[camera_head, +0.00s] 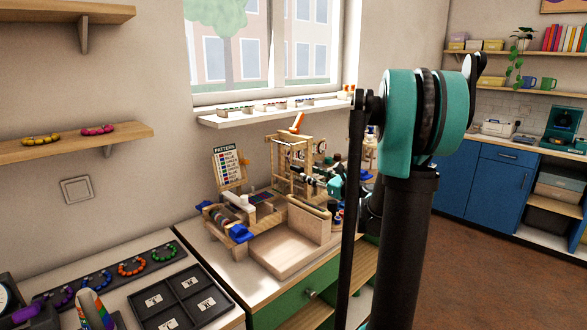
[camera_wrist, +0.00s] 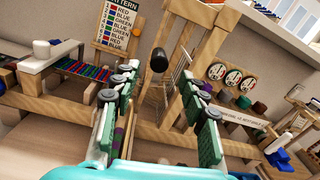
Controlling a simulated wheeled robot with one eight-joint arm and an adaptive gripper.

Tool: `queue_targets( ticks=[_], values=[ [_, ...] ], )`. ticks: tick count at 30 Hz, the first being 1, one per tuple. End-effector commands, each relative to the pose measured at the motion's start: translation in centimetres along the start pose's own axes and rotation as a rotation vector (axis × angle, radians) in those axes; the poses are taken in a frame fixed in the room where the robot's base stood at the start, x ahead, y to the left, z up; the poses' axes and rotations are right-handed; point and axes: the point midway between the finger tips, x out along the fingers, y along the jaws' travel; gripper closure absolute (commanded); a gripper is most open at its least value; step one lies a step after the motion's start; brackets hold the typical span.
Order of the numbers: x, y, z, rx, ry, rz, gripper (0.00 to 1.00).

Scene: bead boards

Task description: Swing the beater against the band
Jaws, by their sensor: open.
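My gripper (camera_wrist: 160,90) is open in the wrist view, its two green-padded fingers apart with nothing between the pads. A black rounded knob (camera_wrist: 159,61) shows in the gap between the fingertips, apparently beyond them; it seems to be the beater's handle. Behind it stands the upright wooden loom frame (camera_wrist: 177,65) with pale threads. The beaded band (camera_wrist: 82,72), in red, blue and green, lies to the left of the left finger. In the head view my gripper (camera_head: 322,180) is beside the loom frame (camera_head: 277,165), and the knob cannot be made out.
A pattern board (camera_head: 229,165) stands behind the loom. A wooden tray (camera_head: 280,252) lies in front. Dials (camera_wrist: 232,77) and small pots are to the right. A dark compartment tray (camera_head: 185,300) and a row of bead rings (camera_head: 132,267) lie at the lower left.

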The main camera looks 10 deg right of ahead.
Motion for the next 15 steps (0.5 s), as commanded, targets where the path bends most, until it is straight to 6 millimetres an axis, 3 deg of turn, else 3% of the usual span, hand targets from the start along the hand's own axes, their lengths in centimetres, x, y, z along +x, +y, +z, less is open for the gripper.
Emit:
queue_targets(
  ticks=[9, 15],
  values=[
    [6.4, 0.1, 0.0, -0.001, 0.0, 0.003, 0.57],
    [9.2, 0.1, 0.0, -0.002, 0.001, 0.001, 0.57]
  ],
)
